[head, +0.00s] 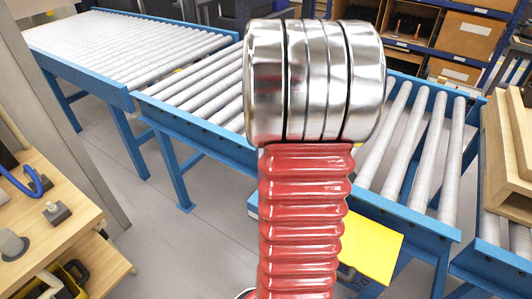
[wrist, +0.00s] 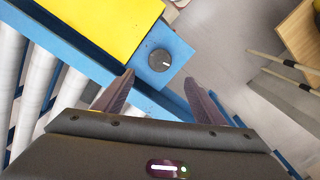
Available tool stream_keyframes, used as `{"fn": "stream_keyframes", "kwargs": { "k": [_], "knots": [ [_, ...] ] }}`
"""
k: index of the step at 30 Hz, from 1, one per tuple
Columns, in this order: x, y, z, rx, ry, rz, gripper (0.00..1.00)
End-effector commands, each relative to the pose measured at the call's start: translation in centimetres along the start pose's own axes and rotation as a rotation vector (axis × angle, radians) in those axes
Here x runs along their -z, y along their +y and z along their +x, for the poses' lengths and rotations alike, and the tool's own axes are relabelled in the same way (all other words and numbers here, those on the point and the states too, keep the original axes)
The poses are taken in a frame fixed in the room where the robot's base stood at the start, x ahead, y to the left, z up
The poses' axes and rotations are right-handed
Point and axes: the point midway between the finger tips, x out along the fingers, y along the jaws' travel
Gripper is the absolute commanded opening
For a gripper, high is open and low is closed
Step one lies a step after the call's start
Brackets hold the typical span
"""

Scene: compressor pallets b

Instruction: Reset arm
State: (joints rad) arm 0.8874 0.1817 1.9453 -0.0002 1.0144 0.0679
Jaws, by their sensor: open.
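My gripper (wrist: 159,76) shows in the wrist view with its two dark fingers apart and nothing between them. A dark round knob (wrist: 160,60) on a blue surface (wrist: 178,65) lies beyond the fingertips, in line with the gap. I cannot tell how far it is from the fingers. In the head view my red ribbed arm with its shiny metal end stands upright in the middle. My gripper is not visible there.
A yellow panel (head: 371,251) sits right of my arm, below the blue-framed roller conveyor (head: 190,90); it also shows in the wrist view (wrist: 95,30). A wooden bench (head: 85,208) is at left, a wooden crate (head: 508,150) at right, shelves (head: 440,30) behind. Grey floor (head: 150,230) is clear left of my arm.

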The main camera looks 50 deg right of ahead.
Motion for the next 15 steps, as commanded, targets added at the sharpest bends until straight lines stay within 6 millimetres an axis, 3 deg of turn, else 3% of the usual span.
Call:
{"fn": "stream_keyframes", "kwargs": {
  "k": [11,15],
  "knots": [
    [0.1,0.0,0.1,0.0,0.006,-0.008,0.64],
    [-1.2,0.1,1.2,-0.001,-0.014,-0.019,0.64]
  ]
}}
